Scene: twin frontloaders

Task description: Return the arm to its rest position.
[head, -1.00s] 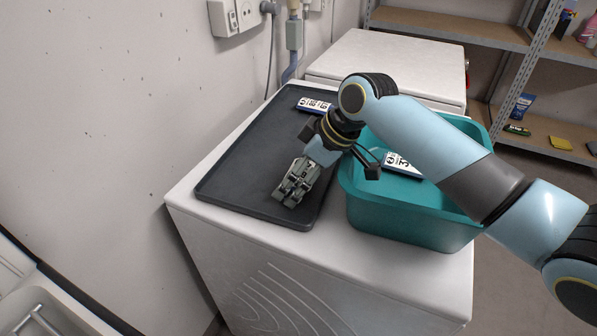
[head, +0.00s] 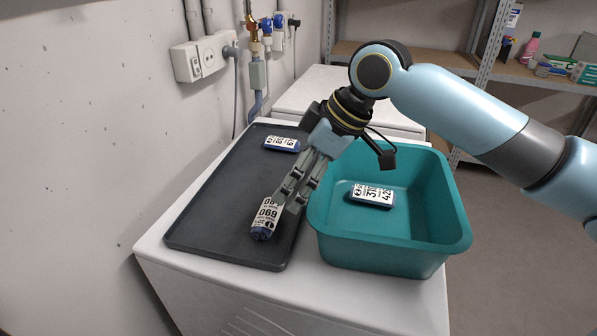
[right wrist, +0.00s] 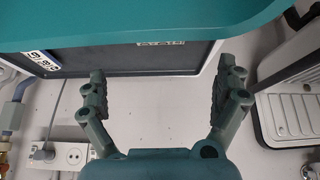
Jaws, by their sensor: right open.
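My right gripper (head: 297,190) comes in from the right and hangs above the right edge of the dark tray, beside the teal tub. In the right wrist view its two fingers are spread, with nothing between them (right wrist: 163,88). In the head view the fingertips overlap a blue item with a white number label (head: 266,218) lying on the front of the tray; the wrist view shows no contact with it. My left gripper is not in view.
The dark tray (head: 215,200) also holds a second labelled item (head: 281,144) at the back. The teal tub (head: 385,250) holds another labelled item (head: 372,195). Both stand on a white machine (head: 180,275). A wall with sockets (head: 208,57) is at left, shelves (head: 400,58) behind.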

